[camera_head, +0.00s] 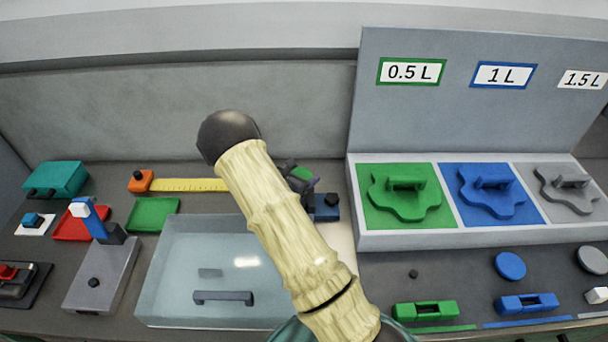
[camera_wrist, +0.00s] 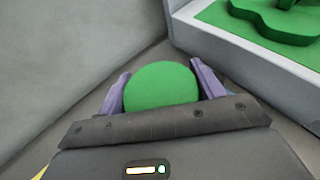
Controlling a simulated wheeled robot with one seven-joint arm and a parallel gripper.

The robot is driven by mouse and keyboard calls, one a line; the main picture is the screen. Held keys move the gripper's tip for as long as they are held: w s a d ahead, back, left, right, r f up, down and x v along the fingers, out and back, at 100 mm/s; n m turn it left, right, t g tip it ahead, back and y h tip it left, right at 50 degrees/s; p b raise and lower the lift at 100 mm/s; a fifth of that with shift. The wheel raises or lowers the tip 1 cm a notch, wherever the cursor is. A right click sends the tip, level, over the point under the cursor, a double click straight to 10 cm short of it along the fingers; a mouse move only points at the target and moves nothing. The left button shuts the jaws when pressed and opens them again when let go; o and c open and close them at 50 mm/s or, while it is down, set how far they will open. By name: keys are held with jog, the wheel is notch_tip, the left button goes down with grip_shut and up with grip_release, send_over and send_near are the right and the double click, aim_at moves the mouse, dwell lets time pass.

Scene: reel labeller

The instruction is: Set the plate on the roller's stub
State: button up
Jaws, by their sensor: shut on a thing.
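A round green plate (camera_wrist: 160,86) is held between the two purple fingers of my gripper (camera_wrist: 160,68) in the wrist view. In the head view, the plate (camera_head: 302,173) shows as a small green patch beside my arm, at the back of the counter, left of the grey labelled panel. My arm hides most of the gripper there. A small dark stub (camera_head: 413,273) stands bare at the front right, in front of the green tray section. It is in line with a blue disc (camera_head: 510,265) and a grey disc (camera_head: 592,259). The plate is well apart from the stub.
The raised tray has green (camera_head: 400,221), blue (camera_head: 527,211) and grey sections with shaped pieces. A green block (camera_head: 425,310) and a blue block (camera_head: 526,303) lie in front. A clear box (camera_head: 165,285) and a grey stand (camera_head: 100,275) are at left.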

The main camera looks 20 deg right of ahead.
jog(key=shift+f+b, duration=0.45)
jog(key=shift+f, duration=0.05)
jog(key=o, duration=1)
jog(key=shift+r, duration=0.1)
jog(key=shift+r+p, duration=0.75)
jog(key=shift+p, duration=0.15)
jog(key=b+v, duration=0.3)
jog(key=v, duration=0.8)
jog(key=shift+s+a, duration=0.2)
jog(key=shift+a, duration=0.15)
